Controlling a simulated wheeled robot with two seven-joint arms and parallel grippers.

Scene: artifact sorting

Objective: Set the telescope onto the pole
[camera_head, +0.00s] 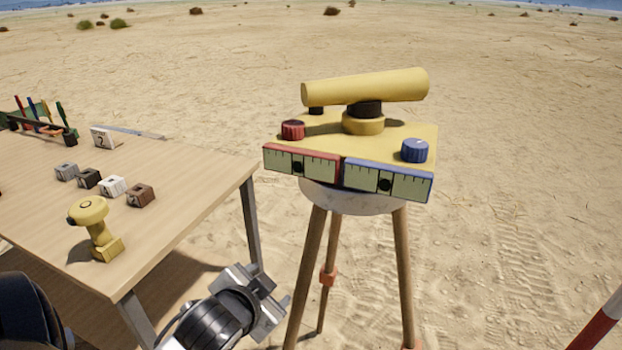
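A yellow telescope tube (365,87) lies across a black and yellow mount (364,118) on top of a yellow instrument plate on a tripod. A striped red and white pole (598,328) enters at the lower right corner, tilted in the picture; most of it is out of frame. My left gripper (274,294) is low, between the table and the tripod's front leg. It looks open, with nothing between its fingers, and is apart from the telescope. My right gripper is not in view.
The plate carries a red knob (292,130), a blue knob (414,150) and red and blue scales. Sand is open behind.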

